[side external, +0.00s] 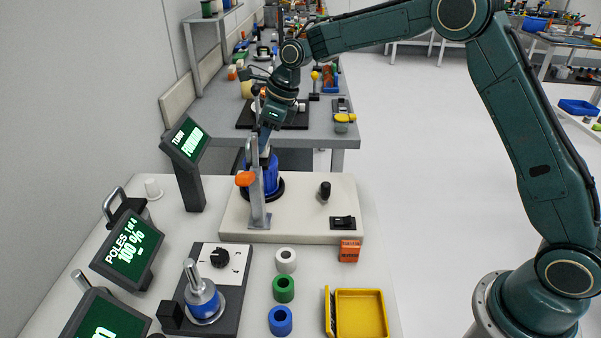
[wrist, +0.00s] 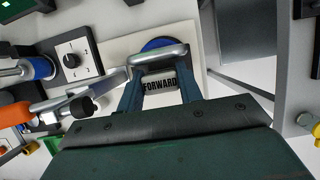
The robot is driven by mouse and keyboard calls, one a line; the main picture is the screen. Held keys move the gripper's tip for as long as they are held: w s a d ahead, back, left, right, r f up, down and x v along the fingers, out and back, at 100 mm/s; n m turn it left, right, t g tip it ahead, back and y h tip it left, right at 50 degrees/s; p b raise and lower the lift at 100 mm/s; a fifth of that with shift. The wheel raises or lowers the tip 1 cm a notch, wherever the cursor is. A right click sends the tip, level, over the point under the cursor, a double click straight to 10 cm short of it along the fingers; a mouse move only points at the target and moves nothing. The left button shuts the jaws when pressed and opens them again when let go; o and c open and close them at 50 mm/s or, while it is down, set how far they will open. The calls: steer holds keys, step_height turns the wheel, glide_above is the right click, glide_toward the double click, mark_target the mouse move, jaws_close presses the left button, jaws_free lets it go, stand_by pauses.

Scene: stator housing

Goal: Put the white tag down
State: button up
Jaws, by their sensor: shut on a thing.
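The white tag (wrist: 160,86), lettered FORWARD, sits between the two fingers of my gripper (wrist: 160,90) in the wrist view. My gripper is shut on it. In the side view my gripper (side external: 266,138) points down above the blue stator housing (side external: 270,178), close to the upright metal bracket (side external: 257,195); the tag cannot be made out there. In the wrist view a grey metal bar (wrist: 158,55) lies just past the tag, with part of the blue housing (wrist: 157,43) behind it. Whether the tag touches anything cannot be told.
An orange handle (side external: 245,179) sticks out left of the bracket. The pale base plate (side external: 310,210) carries a black knob (side external: 325,190) and a black switch (side external: 342,222). A screen (side external: 188,140) reads TURN FORWARD. Coloured rings, an orange box (side external: 349,250) and a yellow tray (side external: 360,312) stand in front.

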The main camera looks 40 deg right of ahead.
steer(key=o, duration=1)
steer(key=shift+f, duration=0.1)
steer(key=shift+o, duration=0.2)
steer(key=v, duration=1.2)
